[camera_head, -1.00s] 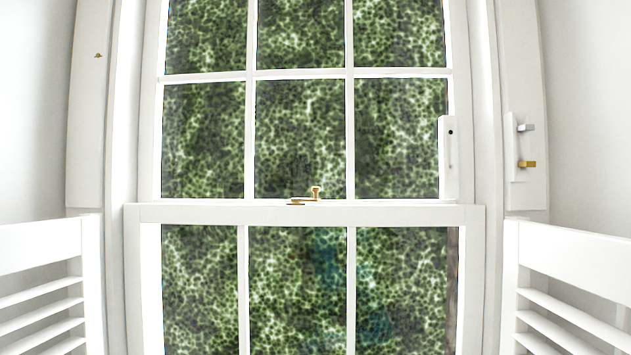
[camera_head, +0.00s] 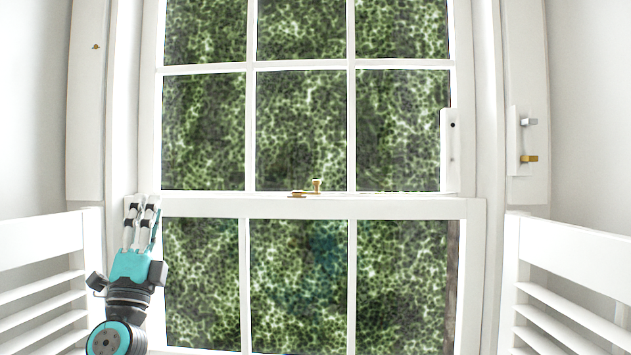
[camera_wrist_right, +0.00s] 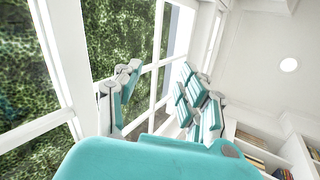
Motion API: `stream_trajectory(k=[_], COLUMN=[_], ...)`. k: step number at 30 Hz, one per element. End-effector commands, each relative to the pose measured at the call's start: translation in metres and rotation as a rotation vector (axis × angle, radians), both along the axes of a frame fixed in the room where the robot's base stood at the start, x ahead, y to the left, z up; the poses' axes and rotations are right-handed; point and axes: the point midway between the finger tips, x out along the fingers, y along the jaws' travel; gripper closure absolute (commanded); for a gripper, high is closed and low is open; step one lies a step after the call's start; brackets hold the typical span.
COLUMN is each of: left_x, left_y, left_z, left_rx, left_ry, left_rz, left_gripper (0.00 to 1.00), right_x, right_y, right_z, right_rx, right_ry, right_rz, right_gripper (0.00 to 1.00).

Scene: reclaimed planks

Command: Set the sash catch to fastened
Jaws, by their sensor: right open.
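The brass sash catch (camera_head: 299,194) sits on the meeting rail (camera_head: 400,207) of the white sash window, near its middle. Its small upright knob (camera_head: 317,186) stands at the right end of the catch. The catch is small in the view, so I cannot tell whether it is fastened.
White louvred shutters flank the window at left (camera_head: 40,237) and right (camera_head: 575,252). A white plate on the right casing carries a silver lever (camera_head: 528,122) and a brass lever (camera_head: 529,158). A white fitting (camera_head: 449,150) is on the upper sash's right side. Room before the catch looks clear.

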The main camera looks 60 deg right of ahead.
Motion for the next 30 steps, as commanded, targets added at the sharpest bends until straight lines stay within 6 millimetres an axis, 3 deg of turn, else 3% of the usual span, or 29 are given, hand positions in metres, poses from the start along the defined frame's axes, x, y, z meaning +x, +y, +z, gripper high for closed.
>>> stream_trajectory(k=[1,3,6,10,15,18,23,30], left_x=[0.0,0.0,0.0,0.0,0.0,0.0,0.0,0.0], left_y=[0.0,0.0,0.0,0.0,0.0,0.0,0.001,0.001], left_z=[0.002,0.002,0.004,0.005,0.006,0.006,0.008,0.015], left_rx=[0.0,0.0,0.0,0.0,0.0,0.0,0.001,0.001], left_ry=[0.0,0.0,0.0,0.0,0.0,0.0,0.0,0.001], left_rz=[0.0,0.0,0.0,0.0,0.0,0.0,0.0,0.0], left_gripper=[0.6,0.6,0.6,0.6,0.6,0.6,0.6,0.6], right_x=[-0.028,-0.065,-0.113,-0.152,-0.173,-0.177,-0.178,-0.18], right_y=[-0.027,-0.061,-0.101,-0.125,-0.12,-0.114,-0.118,-0.158], right_z=[0.043,0.077,0.105,0.117,0.122,0.123,0.12,0.106], right_rx=[0.126,0.313,0.597,0.966,1.322,1.427,1.473,1.467], right_ry=[-0.167,-0.376,-0.647,-0.908,-1.071,-1.102,-1.113,-1.115], right_rz=[-0.018,-0.036,-0.043,-0.025,0.015,0.03,0.03,0.026], right_gripper=[0.6,0.6,0.6,0.6,0.6,0.6,0.6,0.6])
